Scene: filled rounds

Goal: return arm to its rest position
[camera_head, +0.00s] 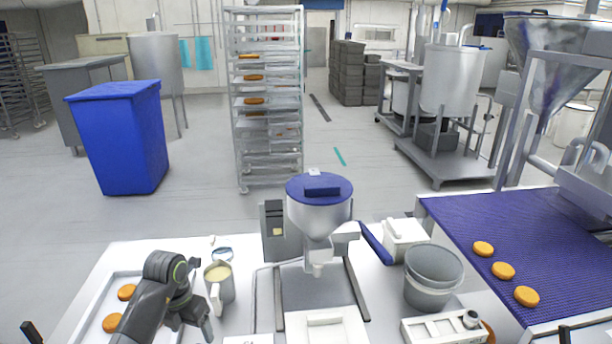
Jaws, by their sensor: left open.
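My left arm comes in from the bottom left over the white table. Its gripper (190,324) points down, open and with nothing seen between its fingers. It is just in front of and left of a jug (221,289) with pale yellow contents, which stands upright on the table. I cannot tell whether a finger touches the jug's handle. The arm partly covers a white tray (90,312) with orange-brown rounds (127,292) on it. My right gripper does not show.
A filling machine with a blue-lidded hopper (319,215) stands mid-table. Right of it are grey buckets (433,290), a white tub (404,243) and a white holder (425,330). A blue conveyor (520,240) carries three rounds. A tray rack (268,110) and blue bin (120,140) stand behind.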

